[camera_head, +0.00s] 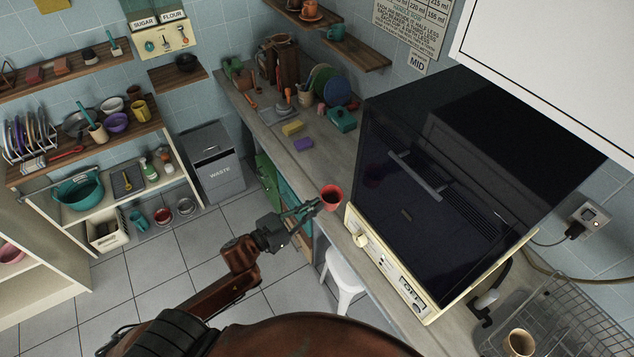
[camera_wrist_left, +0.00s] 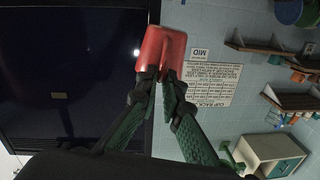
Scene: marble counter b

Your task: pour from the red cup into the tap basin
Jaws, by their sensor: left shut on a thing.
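My left gripper (camera_head: 314,205) is shut on the red cup (camera_head: 331,197) and holds it beside the front left corner of the big dark oven, near the counter edge. The cup's open mouth faces up toward the head camera, and it looks roughly upright. In the left wrist view the red cup (camera_wrist_left: 165,48) sits between the green fingertips (camera_wrist_left: 157,80). Its contents cannot be made out. My right gripper is not in view. I cannot make out the tap basin for certain in either view.
The large dark oven (camera_head: 455,190) fills the counter's middle. Right of it lie a wire rack (camera_head: 575,310) and a tan mug (camera_head: 519,343). A yellow sponge (camera_head: 292,128) and purple block (camera_head: 303,145) lie on the far counter. A white stool (camera_head: 343,275) stands below.

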